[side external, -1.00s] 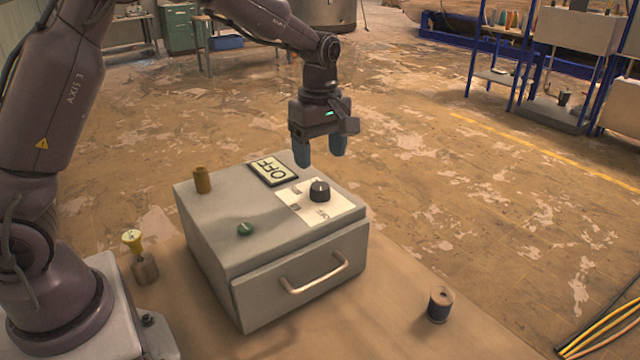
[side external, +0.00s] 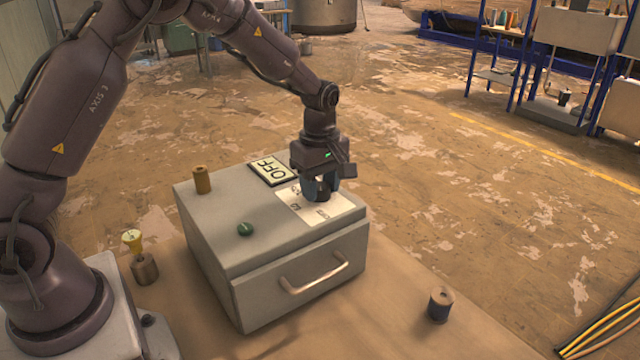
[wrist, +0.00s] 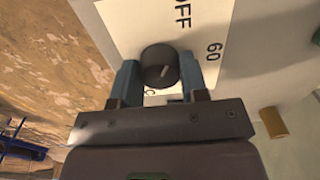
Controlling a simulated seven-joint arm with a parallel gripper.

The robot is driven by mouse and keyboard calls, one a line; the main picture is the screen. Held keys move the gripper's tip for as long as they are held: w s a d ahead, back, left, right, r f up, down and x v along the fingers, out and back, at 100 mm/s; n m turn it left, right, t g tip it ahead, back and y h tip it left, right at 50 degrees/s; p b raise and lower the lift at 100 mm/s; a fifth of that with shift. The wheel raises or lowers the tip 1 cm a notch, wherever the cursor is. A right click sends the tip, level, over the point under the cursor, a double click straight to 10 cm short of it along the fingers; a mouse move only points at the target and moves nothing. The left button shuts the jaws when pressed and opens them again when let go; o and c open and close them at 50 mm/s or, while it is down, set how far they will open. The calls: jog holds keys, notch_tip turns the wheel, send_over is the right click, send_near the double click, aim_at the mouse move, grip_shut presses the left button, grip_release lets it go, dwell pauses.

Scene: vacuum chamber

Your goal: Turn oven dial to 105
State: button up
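The grey oven box (side external: 275,245) stands on the table, with a white dial plate (side external: 337,207) on its top. The plate shows OFF and 60 in the wrist view (wrist: 206,25). The round black dial (wrist: 159,66) carries a light pointer mark, which points toward the lower right in the wrist view. My gripper (side external: 321,192) is down at the plate, its blue fingers on either side of the dial. The fingers mostly hide the dial in the side view.
An OFF display (side external: 271,170), a brown cylinder (side external: 201,180) and a green knob (side external: 245,229) are on the box top. The drawer handle (side external: 314,273) faces front. A dark spool (side external: 440,304) and a yellow-topped item (side external: 132,240) stand on the table.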

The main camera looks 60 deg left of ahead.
jog(key=shift+m, duration=0.4)
jog(key=m, duration=0.6)
jog(key=shift+r+m, duration=0.1)
jog(key=shift+m, duration=0.2)
jog(key=m, duration=0.3)
jog(key=shift+m, duration=0.3)
jog(key=m, duration=0.3)
jog(key=shift+m, duration=0.3)
jog(key=m, duration=0.9)
jog(key=shift+m, duration=0.3)
jog(key=o, duration=0.9)
